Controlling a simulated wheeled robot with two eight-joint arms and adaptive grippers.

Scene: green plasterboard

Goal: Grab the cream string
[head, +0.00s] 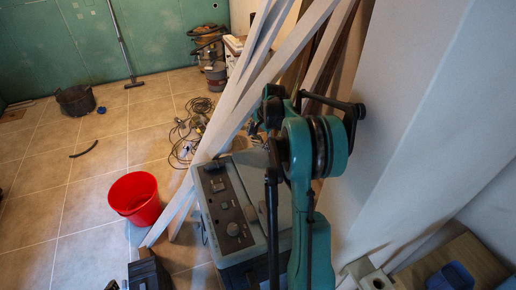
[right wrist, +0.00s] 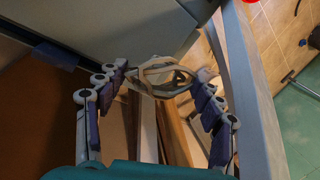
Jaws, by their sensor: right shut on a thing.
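The cream string (right wrist: 160,75) shows in the right wrist view as a loose, looped bundle between the fingertips of my right gripper (right wrist: 160,82). The two jointed fingers with purple pads close in on it from both sides, and the string spans the gap between them. In the head view my teal right arm stands in front of the grey machine, and I cannot make out the string there. My left gripper is in neither view.
A grey machine with a control panel (head: 228,212) stands by my right arm. Long pale boards (head: 262,75) lean beside it. A red bucket (head: 135,197) and tangled cables (head: 186,140) are on the tiled floor.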

